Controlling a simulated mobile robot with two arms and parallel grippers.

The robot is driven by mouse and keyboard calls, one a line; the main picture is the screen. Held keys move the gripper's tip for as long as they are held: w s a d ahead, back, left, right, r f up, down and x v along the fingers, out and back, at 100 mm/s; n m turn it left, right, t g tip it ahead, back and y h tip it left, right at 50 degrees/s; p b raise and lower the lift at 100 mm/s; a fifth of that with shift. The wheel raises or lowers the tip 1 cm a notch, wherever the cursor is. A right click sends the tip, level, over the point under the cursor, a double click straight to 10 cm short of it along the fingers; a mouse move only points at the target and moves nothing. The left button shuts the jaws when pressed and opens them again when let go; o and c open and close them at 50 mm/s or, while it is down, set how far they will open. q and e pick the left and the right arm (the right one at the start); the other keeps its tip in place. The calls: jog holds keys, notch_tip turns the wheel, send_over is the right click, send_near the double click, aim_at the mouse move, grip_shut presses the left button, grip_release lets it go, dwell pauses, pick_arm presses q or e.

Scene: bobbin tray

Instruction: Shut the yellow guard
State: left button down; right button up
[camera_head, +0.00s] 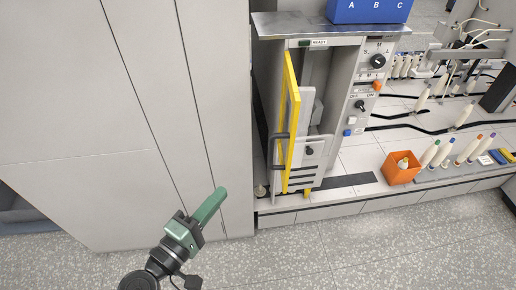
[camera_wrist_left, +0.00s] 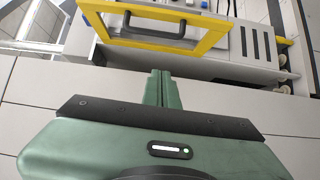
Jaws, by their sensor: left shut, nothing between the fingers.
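The yellow guard (camera_head: 291,110) is a tall framed door on the front of the grey machine. In the head view it stands swung outward, seen nearly edge-on, with a dark handle (camera_head: 277,150) on its left face. In the left wrist view the yellow frame of the guard (camera_wrist_left: 201,48) and its dark handle (camera_wrist_left: 154,33) lie ahead of the fingers. My left gripper (camera_head: 221,192) is green, shut and empty, apart from the guard, to its lower left in the head view. My right gripper is not in view.
A tall pale cabinet (camera_head: 170,80) stands left of the machine. A control panel (camera_head: 368,85) with knobs is on the machine's right. An orange bin (camera_head: 400,170) and several bobbins stand on the bench to the right. The speckled floor in front is clear.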

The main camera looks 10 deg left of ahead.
pick_arm(q)
jog(key=s+d+p+x, duration=0.1)
jog(key=p+x, duration=0.4)
jog(key=x, duration=0.7)
jog(key=shift+w+d, duration=0.2)
jog(key=shift+d, duration=0.85)
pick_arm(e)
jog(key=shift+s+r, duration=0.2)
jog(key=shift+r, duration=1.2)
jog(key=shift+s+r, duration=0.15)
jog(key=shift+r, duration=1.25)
pick_arm(q)
jog(key=shift+f, duration=0.15)
